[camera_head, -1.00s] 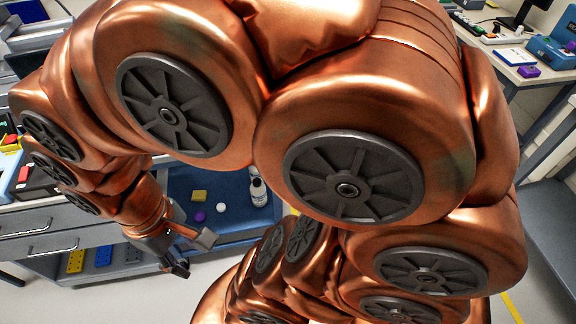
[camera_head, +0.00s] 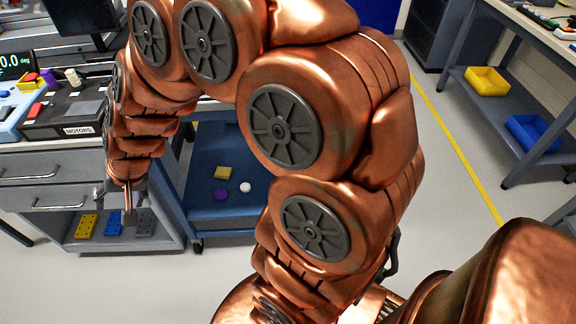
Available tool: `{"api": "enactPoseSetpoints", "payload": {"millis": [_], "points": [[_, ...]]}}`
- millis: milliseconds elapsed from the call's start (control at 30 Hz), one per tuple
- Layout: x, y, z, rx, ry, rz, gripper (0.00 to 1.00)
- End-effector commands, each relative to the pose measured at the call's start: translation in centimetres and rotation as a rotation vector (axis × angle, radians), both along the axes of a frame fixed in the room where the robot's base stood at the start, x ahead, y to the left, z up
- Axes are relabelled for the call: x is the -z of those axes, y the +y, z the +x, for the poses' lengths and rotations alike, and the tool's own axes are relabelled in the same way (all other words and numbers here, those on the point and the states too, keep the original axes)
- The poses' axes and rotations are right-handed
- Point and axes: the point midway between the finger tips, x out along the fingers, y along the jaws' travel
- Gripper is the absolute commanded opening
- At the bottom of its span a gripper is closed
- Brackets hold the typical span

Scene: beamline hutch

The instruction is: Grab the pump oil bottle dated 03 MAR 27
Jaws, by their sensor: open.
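No pump oil bottle shows at this moment, and no date can be read. My copper arm hides part of the blue cart (camera_head: 205,205). My gripper (camera_head: 119,204) points down at the left, in front of the grey drawer cabinet (camera_head: 75,225) and left of the cart. It is open and I see nothing between its fingers.
On the cart lie a yellow block (camera_head: 222,173), a purple round thing (camera_head: 221,195) and a white ball (camera_head: 245,187). A workbench with a box marked MOTORS (camera_head: 78,130) stands at left. Right, a shelf holds yellow (camera_head: 487,81) and blue (camera_head: 534,133) bins. The floor between is clear.

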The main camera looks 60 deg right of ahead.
Motion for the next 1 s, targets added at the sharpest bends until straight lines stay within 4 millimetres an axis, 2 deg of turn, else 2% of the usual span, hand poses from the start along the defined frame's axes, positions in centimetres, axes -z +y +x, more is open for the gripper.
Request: {"api": "enactPoseSetpoints", "payload": {"millis": [33, 200, 400, 600, 800, 867, 1000], "points": [[3.2, -0.8, 1.7, 0.063, -0.021, 0.015, 0.66], [8.8, -4.8, 6.5, 0.291, -0.092, 0.046, 0.66], [16.0, -11.2, 10.2, 0.575, -0.152, 0.039, 0.66], [21.6, -16.9, 11.2, 0.794, -0.179, 0.002, 0.66], [26.5, -21.5, 10.7, 0.962, -0.188, -0.048, 0.66], [26.3, -23.2, 11.0, 0.989, -0.202, -0.087, 0.66], [27.6, -27.7, 11.4, 1.052, -0.230, -0.196, 0.66]]}}
